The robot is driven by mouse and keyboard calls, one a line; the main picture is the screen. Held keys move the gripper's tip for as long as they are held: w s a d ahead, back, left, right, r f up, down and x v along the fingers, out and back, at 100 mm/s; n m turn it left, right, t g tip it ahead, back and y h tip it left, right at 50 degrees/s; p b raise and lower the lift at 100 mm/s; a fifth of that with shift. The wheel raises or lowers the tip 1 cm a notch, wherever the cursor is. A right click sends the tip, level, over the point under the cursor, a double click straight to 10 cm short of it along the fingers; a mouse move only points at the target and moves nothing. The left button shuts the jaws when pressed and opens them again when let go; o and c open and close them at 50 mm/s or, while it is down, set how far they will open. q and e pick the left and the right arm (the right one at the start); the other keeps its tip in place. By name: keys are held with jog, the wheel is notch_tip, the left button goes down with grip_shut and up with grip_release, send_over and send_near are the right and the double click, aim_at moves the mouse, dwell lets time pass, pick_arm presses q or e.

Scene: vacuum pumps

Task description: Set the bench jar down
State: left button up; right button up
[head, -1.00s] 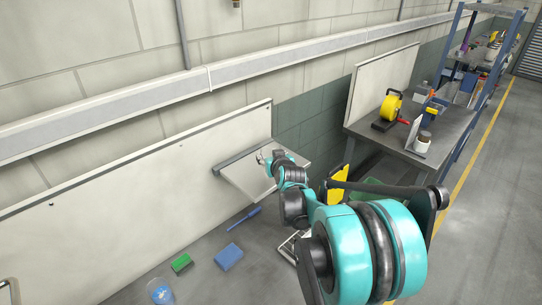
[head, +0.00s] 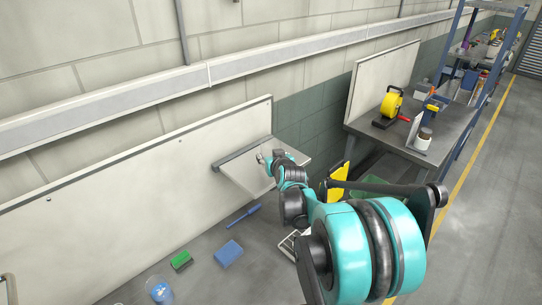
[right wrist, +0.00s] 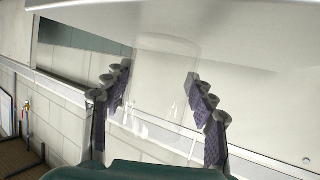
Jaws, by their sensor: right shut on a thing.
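My right gripper (head: 264,158) is at the far end of my teal and black arm, in front of a small pale wall shelf (head: 238,182). In the right wrist view its two dark, ridged fingers (right wrist: 160,100) stand apart, with a clear, see-through jar (right wrist: 160,85) between them. The jar is very faint against the pale background, and its contact with the fingers is hard to make out. In the head view the held jar is too small and clear to tell. My left gripper is not in view.
A clear cup with blue in it (head: 159,290), a green block (head: 181,261), a blue block (head: 229,254) and a blue tool (head: 243,215) are on the grey surface below. A yellow reel (head: 391,105) and a white container (head: 424,140) stand on the right-hand bench (head: 455,128).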

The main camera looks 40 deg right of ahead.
jog(key=shift+f, duration=0.2)
jog(key=o, duration=1.4)
jog(key=v, duration=1.2)
grip_shut()
dwell(0.5)
